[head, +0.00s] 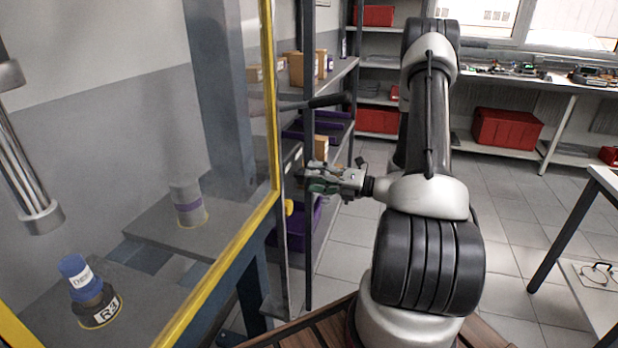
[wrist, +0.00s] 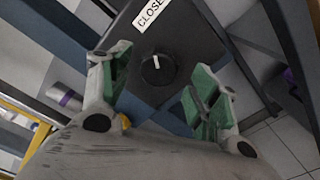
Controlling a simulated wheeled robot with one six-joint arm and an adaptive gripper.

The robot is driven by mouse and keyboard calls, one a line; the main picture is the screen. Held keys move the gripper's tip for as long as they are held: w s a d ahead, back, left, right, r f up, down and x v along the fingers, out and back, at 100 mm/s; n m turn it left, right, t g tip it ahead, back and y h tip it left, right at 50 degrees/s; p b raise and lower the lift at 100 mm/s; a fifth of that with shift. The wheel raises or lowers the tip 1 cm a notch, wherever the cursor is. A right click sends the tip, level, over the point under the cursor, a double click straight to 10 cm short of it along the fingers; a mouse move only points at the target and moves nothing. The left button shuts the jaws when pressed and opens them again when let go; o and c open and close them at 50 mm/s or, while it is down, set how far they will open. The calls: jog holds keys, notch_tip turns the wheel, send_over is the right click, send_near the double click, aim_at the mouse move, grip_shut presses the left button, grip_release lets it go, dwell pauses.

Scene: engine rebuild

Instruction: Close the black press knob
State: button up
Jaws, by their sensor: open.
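The black press knob (wrist: 158,70) shows in the wrist view, round with a white pointer line, on a dark panel box (wrist: 190,45). A white label (wrist: 152,14) reading "CLOSE", partly cut off, sits above it. The pointer line points roughly toward the label. My gripper (wrist: 160,98) is open, with a green-padded finger on either side of the knob in the picture; I see no contact. In the head view my gripper (head: 312,178) is at the right side of the yellow-edged press. The knob itself is hidden there.
A clear guard with a yellow frame (head: 272,100) stands left of my arm. A shelf post (head: 309,90) stands close behind my gripper. Open tiled floor (head: 500,262) lies right.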

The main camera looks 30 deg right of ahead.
jog(key=v, duration=0.9)
jog(key=shift+s+d, duration=0.15)
